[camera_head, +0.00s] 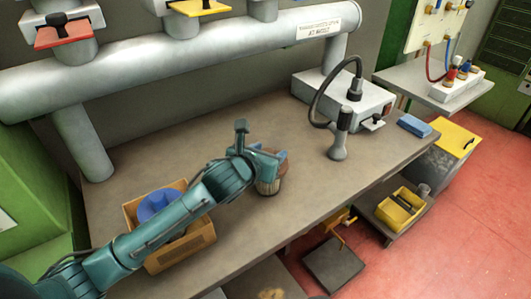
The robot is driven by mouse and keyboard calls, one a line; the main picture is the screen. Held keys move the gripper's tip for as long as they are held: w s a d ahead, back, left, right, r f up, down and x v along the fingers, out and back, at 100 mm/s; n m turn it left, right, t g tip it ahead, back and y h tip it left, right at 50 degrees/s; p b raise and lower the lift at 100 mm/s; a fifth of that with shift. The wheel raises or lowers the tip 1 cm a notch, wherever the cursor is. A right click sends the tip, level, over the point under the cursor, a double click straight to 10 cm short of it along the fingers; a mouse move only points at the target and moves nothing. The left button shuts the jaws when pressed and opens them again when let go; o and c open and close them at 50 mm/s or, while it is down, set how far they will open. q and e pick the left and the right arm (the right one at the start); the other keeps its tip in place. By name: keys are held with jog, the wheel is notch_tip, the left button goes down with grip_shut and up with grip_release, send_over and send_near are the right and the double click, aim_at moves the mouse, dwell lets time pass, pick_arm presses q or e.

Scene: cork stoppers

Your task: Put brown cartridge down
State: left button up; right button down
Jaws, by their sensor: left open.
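The brown cartridge (267,186), a short cylinder with a brown upper part and a paler ribbed lower part, looks upright on the grey-brown workbench (330,185) near its middle. My left arm reaches in from the lower left. My left gripper (267,155) is open at the upper part of the cartridge and hides some of it. I cannot tell whether the fingers touch it. My right gripper does not show.
A cardboard box (182,252) with a blue round object (158,205) stands left on the bench, partly behind my arm. A white device (342,93) with a hose and handpiece (339,140) stands at the back right.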

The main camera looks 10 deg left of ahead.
pick_arm(q)
jog(key=v, duration=1.2)
